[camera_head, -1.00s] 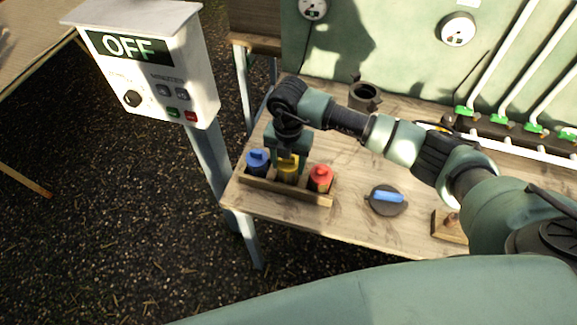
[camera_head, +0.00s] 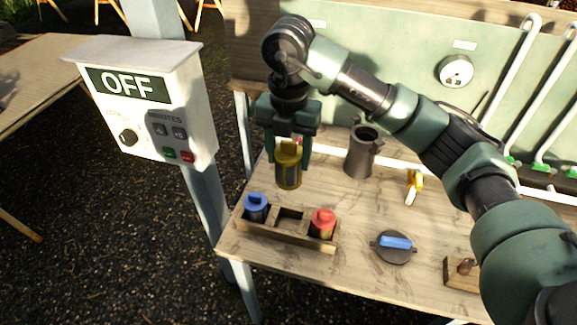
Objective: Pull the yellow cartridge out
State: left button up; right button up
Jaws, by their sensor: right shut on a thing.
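The yellow cartridge (camera_head: 288,168) hangs upright in my right gripper (camera_head: 288,146), which is shut on its top. It is held above the table, apart from the wooden rack (camera_head: 265,234). The rack's middle slot (camera_head: 291,218) is empty. A blue cartridge (camera_head: 256,208) sits in the rack's left slot and a red cartridge (camera_head: 322,223) in its right slot. My left gripper is not in view.
A grey cylindrical holder (camera_head: 361,155) stands right of the held cartridge. A dark round lid with a blue handle (camera_head: 394,244) lies on the table (camera_head: 350,275). A control box reading OFF (camera_head: 150,105) stands left. A wooden block (camera_head: 461,273) sits front right.

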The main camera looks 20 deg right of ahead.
aim_at(289, 142)
jog(key=shift+r, duration=0.15)
jog(key=shift+r+p, duration=1.9)
jog(key=shift+r, duration=0.55)
